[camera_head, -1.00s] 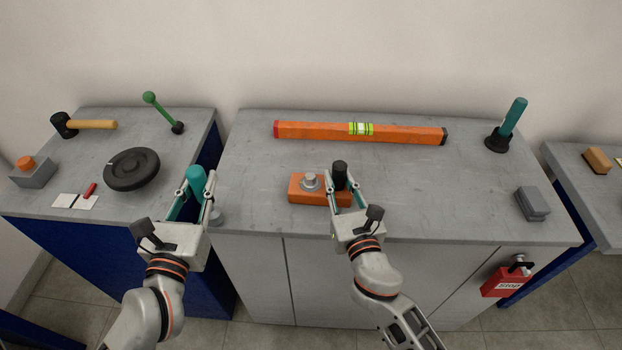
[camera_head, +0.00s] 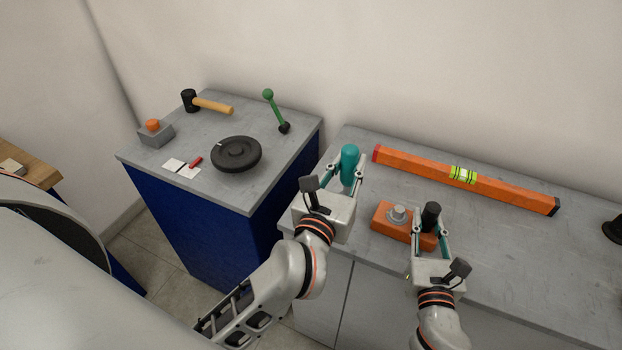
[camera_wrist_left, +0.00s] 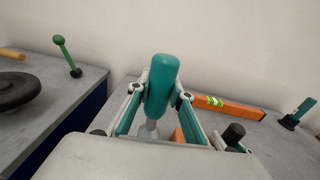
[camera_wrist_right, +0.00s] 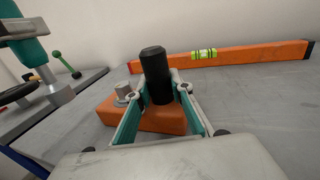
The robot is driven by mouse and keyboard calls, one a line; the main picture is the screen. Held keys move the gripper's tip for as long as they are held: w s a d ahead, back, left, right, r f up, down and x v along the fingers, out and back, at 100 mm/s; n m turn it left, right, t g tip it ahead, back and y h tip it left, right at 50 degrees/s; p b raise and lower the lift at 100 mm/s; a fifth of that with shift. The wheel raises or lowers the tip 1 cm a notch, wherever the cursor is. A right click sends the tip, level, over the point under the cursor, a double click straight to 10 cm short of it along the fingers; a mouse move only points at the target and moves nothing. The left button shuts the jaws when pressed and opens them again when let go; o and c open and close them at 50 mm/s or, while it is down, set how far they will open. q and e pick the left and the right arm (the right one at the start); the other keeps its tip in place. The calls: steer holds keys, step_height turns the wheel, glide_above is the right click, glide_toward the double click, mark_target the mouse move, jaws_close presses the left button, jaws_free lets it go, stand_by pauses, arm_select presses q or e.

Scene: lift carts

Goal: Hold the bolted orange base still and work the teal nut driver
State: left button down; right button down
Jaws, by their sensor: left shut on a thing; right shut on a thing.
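The teal nut driver (camera_head: 349,160) is held about upright, handle up, in my left gripper (camera_head: 346,180), which is shut on it. Its grey socket end shows in the right wrist view (camera_wrist_right: 60,94), apart from the base and to the left of the bolt. The orange base (camera_head: 390,221) lies on the grey bench, with a grey bolt or nut (camera_head: 398,212) on top and a black upright post (camera_head: 431,214) at its right. My right gripper (camera_head: 428,230) is shut on the black post. The post also shows between the fingers in the right wrist view (camera_wrist_right: 156,72).
An orange spirit level (camera_head: 480,182) lies behind the base on the bench (camera_head: 480,240). A gap separates this bench from the left cart (camera_head: 222,202), which carries a black disc (camera_head: 237,153), a green-knobbed lever (camera_head: 274,108) and a mallet (camera_head: 211,105).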

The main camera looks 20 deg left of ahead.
arm_select(q)
steer(key=w+d+r+m+h, duration=0.1)
steer(key=w+d+r, duration=0.2)
steer(key=d+r, duration=0.5)
steer(key=shift+d+h, duration=0.3)
steer(key=shift+d, duration=1.8)
steer(key=shift+s+r, duration=0.1)
steer(key=shift+r, duration=0.05)
steer(key=shift+f, duration=2.9)
steer(key=shift+f, duration=0.3)
steer(key=shift+f, duration=0.35)
steer(key=shift+f, duration=0.65)
steer(key=shift+f, duration=0.3)
